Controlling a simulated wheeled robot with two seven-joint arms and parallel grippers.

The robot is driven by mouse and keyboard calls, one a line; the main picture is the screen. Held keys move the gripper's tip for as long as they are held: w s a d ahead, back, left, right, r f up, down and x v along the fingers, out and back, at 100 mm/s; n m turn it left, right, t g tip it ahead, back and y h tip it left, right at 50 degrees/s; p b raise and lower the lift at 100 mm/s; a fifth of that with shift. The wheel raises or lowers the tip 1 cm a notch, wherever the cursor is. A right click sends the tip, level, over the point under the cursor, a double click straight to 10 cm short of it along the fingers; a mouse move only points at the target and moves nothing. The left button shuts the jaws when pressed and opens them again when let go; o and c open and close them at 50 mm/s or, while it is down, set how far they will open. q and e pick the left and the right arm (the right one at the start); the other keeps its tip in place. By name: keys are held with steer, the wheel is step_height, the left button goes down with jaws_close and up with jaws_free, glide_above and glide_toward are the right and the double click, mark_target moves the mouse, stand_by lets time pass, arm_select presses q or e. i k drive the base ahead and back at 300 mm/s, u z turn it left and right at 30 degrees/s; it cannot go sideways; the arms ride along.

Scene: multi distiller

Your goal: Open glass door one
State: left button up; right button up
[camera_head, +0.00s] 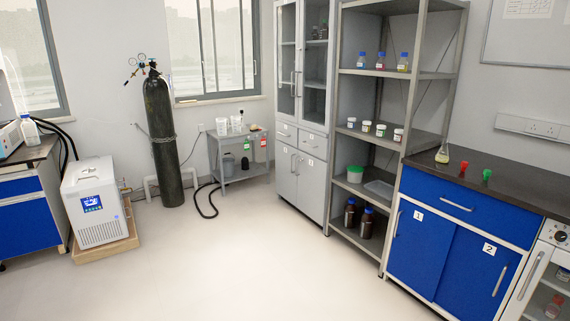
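A tall grey cabinet stands against the back wall with two upper glass doors, a left one (286,55) and a right one (316,60). Both look shut, with upright handles side by side at the middle. No readable number shows on either glass pane. A white-framed unit (540,262) at the lower right edge has a long slanted handle and bottles seen inside; it is cut off by the picture's edge. Neither of my grippers is in view.
An open grey shelf (389,74) with bottles and jars stands beside the cabinet. A blue counter (465,212) has doors labelled 1 and 2 and a flask (442,155) on top. A gas cylinder (162,140), small table (243,178) and white chiller (95,205) stand left. The middle floor is clear.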

mark_target(286, 20)
steer(key=u, duration=0.05)
steer(key=i, duration=2.15)
steer(key=u, duration=0.25)
steer(key=i, duration=2.15)
